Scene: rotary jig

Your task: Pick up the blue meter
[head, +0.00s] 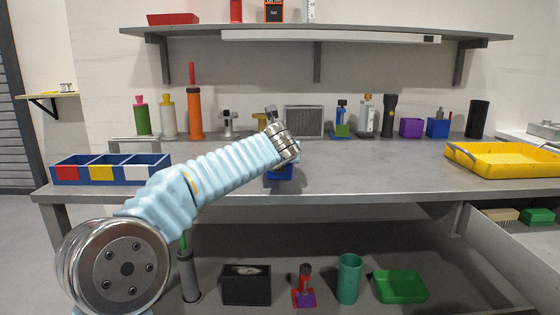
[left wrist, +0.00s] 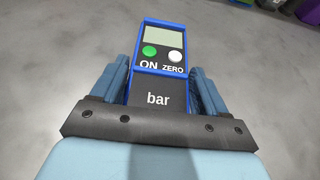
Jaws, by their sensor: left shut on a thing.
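The blue meter (left wrist: 161,38) has a blue frame, a grey screen, a green ON button, a white ZERO button and a dark lower face marked "bar". My left gripper (left wrist: 160,80) is shut on it, with one blue-grey finger along each side. In the head view, a small blue part of the meter (head: 280,173) shows below my left wrist, over the front of the grey bench; my wrist hides the rest. I cannot tell whether the meter touches the bench top. My right gripper is in neither view.
A blue bin with three compartments (head: 67,181) stands at the bench's left, a yellow tray (head: 470,172) at its right. Bottles, tools and small devices line the back, including a black flashlight (head: 389,116). The bench top (head: 380,170) between is clear. A shelf (head: 200,33) hangs above.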

